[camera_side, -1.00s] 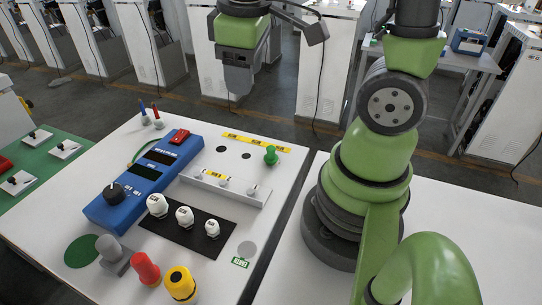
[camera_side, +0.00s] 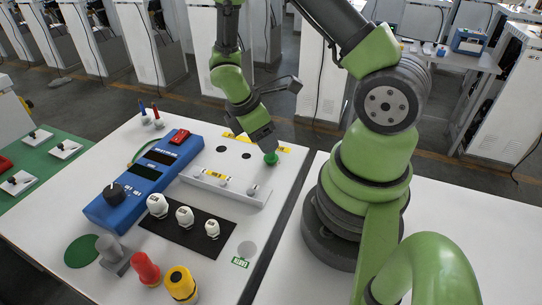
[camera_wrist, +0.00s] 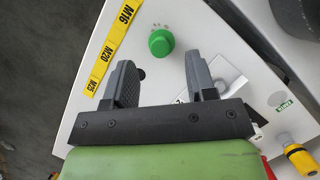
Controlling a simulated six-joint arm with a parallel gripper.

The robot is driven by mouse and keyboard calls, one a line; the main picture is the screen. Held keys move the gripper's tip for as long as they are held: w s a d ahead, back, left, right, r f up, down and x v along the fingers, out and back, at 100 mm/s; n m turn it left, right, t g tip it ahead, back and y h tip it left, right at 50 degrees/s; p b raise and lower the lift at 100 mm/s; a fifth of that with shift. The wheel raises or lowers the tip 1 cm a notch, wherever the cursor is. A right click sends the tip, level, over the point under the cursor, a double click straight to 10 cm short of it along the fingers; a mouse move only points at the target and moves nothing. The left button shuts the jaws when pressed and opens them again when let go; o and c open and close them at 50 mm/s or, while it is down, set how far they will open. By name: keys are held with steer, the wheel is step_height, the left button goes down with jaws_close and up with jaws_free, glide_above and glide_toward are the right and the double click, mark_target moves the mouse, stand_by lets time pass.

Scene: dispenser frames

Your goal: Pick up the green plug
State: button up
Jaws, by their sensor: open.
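The green plug (camera_side: 271,159) stands at the back right of the white table in the side view, close to the yellow label strip. In the wrist view the green plug (camera_wrist: 161,42) lies ahead of the fingertips, roughly between their lines. My gripper (camera_side: 265,146) is tilted down over the plug in the side view and partly hides its top. In the wrist view my gripper (camera_wrist: 160,75) has its two dark fingers wide apart with nothing between them. Whether a finger touches the plug cannot be told from the side view.
A white bar with knobs (camera_side: 224,188) lies just in front of the plug. A yellow label strip (camera_wrist: 106,52) runs beside it. A blue meter box (camera_side: 144,180), a black plate with white knobs (camera_side: 187,230), and red (camera_side: 145,268) and yellow (camera_side: 181,284) connectors stand further left and forward.

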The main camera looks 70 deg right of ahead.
mark_target(271, 156)
steer(key=shift+x, duration=2.35)
jaws_close()
